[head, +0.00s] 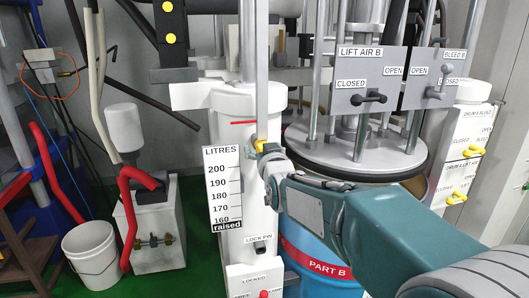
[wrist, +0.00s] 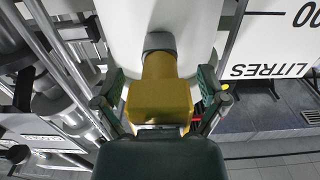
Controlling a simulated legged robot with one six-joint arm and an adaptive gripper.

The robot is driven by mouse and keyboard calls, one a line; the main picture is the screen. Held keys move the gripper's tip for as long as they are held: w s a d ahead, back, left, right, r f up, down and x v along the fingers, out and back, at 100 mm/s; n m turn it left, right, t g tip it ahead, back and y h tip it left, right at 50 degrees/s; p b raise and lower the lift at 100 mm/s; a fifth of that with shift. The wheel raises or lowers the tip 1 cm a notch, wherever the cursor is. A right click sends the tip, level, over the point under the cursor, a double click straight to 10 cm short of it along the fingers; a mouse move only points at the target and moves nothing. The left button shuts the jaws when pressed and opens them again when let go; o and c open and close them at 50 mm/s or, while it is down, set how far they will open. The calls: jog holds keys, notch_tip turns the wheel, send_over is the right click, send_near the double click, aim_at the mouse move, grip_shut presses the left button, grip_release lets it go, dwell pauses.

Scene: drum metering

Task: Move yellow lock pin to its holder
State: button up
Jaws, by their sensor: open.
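The yellow lock pin (wrist: 160,100) sits between the two fingers of my gripper (wrist: 158,84) in the wrist view. Its far end meets a grey collar (wrist: 159,41) on the white column. The fingers are open, one on each side of the pin; I cannot tell whether they touch it. In the head view only a bit of the yellow pin (head: 261,146) shows on the column, beside my gripper (head: 268,152). A small dark fitting (head: 259,248) below the LOCK PIN label, lower on the same column, looks like the holder.
The litres scale plate (head: 224,187) is on the column's left. The blue PART B drum (head: 310,268) and the lift air panel (head: 368,82) are to the right. A white bucket (head: 92,254) and red hoses (head: 128,205) stand at the left on green floor.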

dwell(0.5)
grip_shut()
jog(key=v, duration=0.6)
dwell(1.3)
jog(key=shift+s+r, duration=0.1)
jog(key=shift+v, duration=1.9)
